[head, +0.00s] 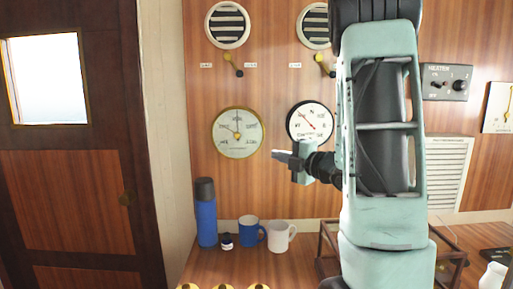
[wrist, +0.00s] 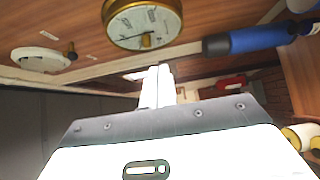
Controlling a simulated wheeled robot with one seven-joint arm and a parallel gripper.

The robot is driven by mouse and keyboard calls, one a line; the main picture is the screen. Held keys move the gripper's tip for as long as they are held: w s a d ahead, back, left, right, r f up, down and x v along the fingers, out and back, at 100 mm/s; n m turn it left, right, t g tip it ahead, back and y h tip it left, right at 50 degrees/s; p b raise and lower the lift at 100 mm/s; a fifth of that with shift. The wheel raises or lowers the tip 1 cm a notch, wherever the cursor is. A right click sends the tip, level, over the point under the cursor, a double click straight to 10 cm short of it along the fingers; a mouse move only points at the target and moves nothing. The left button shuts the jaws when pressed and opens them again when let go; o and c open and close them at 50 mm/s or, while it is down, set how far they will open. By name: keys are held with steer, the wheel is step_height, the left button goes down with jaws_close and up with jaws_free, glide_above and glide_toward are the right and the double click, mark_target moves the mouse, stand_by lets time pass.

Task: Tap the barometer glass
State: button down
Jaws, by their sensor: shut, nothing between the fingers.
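A round brass-rimmed dial with a pale face (head: 237,132), which looks like the barometer, hangs on the wood-panelled wall. It also shows at the top of the wrist view (wrist: 143,20), partly cut off by the frame. My gripper (head: 278,155) is shut and empty, its fingers pointing left in the head view. The fingertips appear just right of and slightly below the dial's rim. In the wrist view the closed fingers (wrist: 158,72) appear apart from the dial. The small lettering on the dial is not readable.
A black-rimmed dial (head: 310,120) hangs right of the brass one, close to my arm. Round vents (head: 227,25) and switches (head: 233,66) are above. A blue flask (head: 206,215), a blue mug (head: 250,233) and a white mug (head: 280,236) stand below.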

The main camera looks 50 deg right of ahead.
steer(key=p, duration=0.5)
glide_toward(246, 144)
steer(key=w+a, duration=0.3)
steer(key=w+d, duration=0.1)
steer(key=w+d+p, duration=0.1)
steer(key=shift+d+r, duration=0.2)
steer(key=shift+d, duration=0.2)
steer(key=shift+w+d+f+p, duration=0.15)
steer(key=shift+w+d+p, duration=0.2)
steer(key=shift+w+p, duration=0.1)
